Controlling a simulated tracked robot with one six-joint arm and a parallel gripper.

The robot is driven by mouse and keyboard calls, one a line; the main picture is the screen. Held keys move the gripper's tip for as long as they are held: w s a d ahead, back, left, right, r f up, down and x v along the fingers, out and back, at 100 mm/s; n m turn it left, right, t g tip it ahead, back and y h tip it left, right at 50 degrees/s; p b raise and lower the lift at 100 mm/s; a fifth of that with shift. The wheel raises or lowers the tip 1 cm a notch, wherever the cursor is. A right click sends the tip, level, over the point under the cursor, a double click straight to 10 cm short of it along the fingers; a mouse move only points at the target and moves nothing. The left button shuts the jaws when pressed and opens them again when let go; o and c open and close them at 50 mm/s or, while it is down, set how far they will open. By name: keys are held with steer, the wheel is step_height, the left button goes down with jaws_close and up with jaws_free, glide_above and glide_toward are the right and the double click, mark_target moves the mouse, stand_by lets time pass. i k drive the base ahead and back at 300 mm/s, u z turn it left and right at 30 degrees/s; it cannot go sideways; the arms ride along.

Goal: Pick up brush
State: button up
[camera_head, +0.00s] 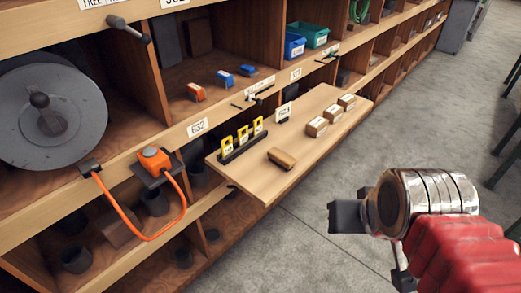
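A small brown wooden block-like object with a dark side, which looks like the brush (282,158), lies on the pull-out wooden board (262,186), near its front edge. Its bristles cannot be made out clearly. My gripper (373,246) is at the lower right, in front of and to the right of the board, over the grey floor. Its two dark fingers stand apart with nothing seen between them. It is clear of the brush. Part of it is hidden behind my silver wrist and red arm.
Yellow tags in a black holder (243,142) stand left of the brush. Several small labelled boxes (317,127) sit behind it on the right. Shelving with a grey reel (50,115) and an orange device with a cable (153,160) is on the left. Open floor (410,125) lies right.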

mark_target(283, 160)
steer(key=u, duration=0.4)
steer(key=i, duration=0.6)
steer(key=u, duration=0.75)
steer(key=i, duration=0.55)
steer(key=u, duration=0.35)
